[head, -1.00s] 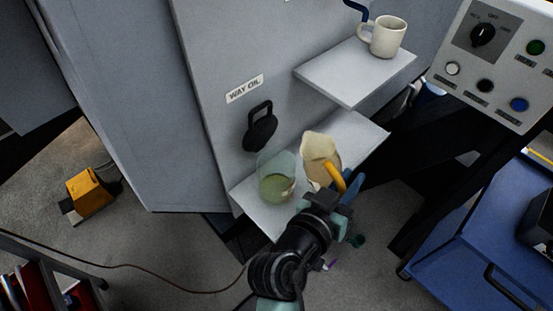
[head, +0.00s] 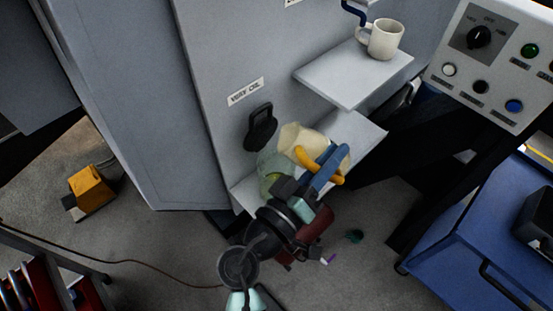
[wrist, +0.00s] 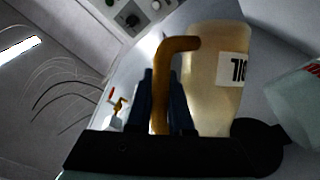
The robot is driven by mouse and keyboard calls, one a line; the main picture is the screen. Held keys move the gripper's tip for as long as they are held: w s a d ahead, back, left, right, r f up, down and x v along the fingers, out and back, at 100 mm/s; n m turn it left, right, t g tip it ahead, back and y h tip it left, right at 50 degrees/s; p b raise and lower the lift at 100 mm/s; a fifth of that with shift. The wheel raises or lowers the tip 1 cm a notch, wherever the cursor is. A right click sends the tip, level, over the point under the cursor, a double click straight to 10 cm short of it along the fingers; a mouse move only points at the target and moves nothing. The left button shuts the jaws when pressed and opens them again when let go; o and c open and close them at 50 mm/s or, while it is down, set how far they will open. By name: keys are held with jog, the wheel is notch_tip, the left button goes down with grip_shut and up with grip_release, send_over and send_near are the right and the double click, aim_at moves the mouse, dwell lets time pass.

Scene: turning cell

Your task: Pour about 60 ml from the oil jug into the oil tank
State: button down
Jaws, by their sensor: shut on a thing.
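The oil jug (head: 300,139) is cream and translucent with an orange handle. It is tilted to the left, its mouth end above the oil tank (head: 270,176). My gripper (head: 318,172) is shut on the jug's handle. The wrist view shows the handle between the fingers (wrist: 160,100) and the jug body (wrist: 212,90) with part of a label. The tank is clear, holds greenish oil and stands on the lower shelf, partly hidden by the jug and my arm. I cannot see a stream. A pale clear piece at the wrist view's right edge may be the tank.
The black lid (head: 262,127) is against the panel below the WAY OIL label (head: 245,91). An upper shelf (head: 345,78) holds a cream mug (head: 386,39). The lower shelf's right part (head: 362,138) is bare. A blue cart (head: 470,235) stands at right.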

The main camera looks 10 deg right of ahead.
aim_at(306, 166)
jog(key=shift+w+a+n+t+b, duration=0.1)
jog(key=shift+a+n+t+b, duration=0.15)
jog(key=shift+n, duration=0.3)
jog(key=shift+a+n+t+b, duration=0.15)
jog(key=shift+n+t, duration=0.2)
jog(key=shift+n, duration=0.2)
jog(key=shift+w+a+f+n+t+h, duration=0.15)
jog(key=shift+a+n+t+h, duration=0.2)
jog(key=shift+n, duration=0.35)
jog(key=shift+a+r+n+t+b, duration=0.2)
jog(key=shift+n+t+b, duration=0.1)
jog(key=shift+b, duration=0.2)
jog(key=shift+a+r+n+t, duration=0.1)
jog(key=shift+r+n+t, duration=0.15)
jog(key=shift+n, duration=0.15)
jog(key=shift+w+a+r+n+t+b, duration=0.15)
jog(key=shift+a+r+n+t+b, duration=0.2)
jog(key=shift+n+b, duration=0.3)
dwell(0.7)
